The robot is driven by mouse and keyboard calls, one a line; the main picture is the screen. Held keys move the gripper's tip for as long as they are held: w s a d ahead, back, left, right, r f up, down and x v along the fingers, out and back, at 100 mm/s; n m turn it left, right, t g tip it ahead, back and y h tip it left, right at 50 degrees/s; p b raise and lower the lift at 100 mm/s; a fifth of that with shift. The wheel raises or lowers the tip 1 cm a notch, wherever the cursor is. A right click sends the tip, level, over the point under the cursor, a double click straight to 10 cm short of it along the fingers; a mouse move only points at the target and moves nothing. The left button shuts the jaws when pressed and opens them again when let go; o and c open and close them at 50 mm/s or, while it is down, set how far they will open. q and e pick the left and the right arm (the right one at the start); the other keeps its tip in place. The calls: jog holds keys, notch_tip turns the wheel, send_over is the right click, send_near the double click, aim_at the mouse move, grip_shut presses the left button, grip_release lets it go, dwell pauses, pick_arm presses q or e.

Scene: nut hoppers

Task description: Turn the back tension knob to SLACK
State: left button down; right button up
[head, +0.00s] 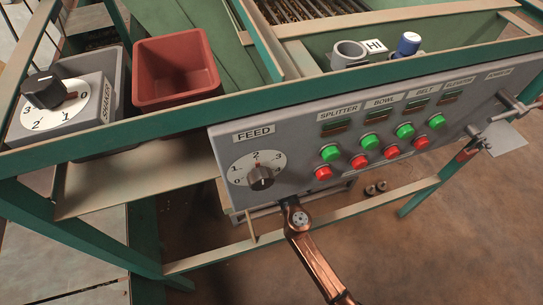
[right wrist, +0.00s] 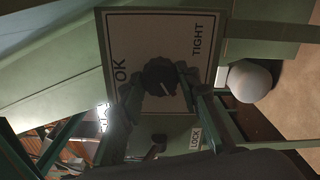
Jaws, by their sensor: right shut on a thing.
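The tension knob (right wrist: 159,76) is a black round knob on a pale plate (right wrist: 145,24) in the right wrist view. The plate reads OK at the left and TIGHT at the upper right. The SLACK word does not show; my fingers cover the plate's lower part. A white line on the knob points to the picture's lower right, away from OK and TIGHT. My right gripper (right wrist: 160,84) is shut on the knob, one dark finger on each side.
A LOCK label (right wrist: 195,139) and a small dark part (right wrist: 157,146) are below the plate. A pale round knob (right wrist: 250,81) is at its right. The head view shows the FEED dial (head: 260,178), control panel, SHAKERS dial (head: 45,90) and a red bin (head: 175,72).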

jog(key=shift+f, duration=0.1)
jog(key=o, duration=1.2)
jog(key=shift+c, duration=0.2)
jog(key=v, duration=1.2)
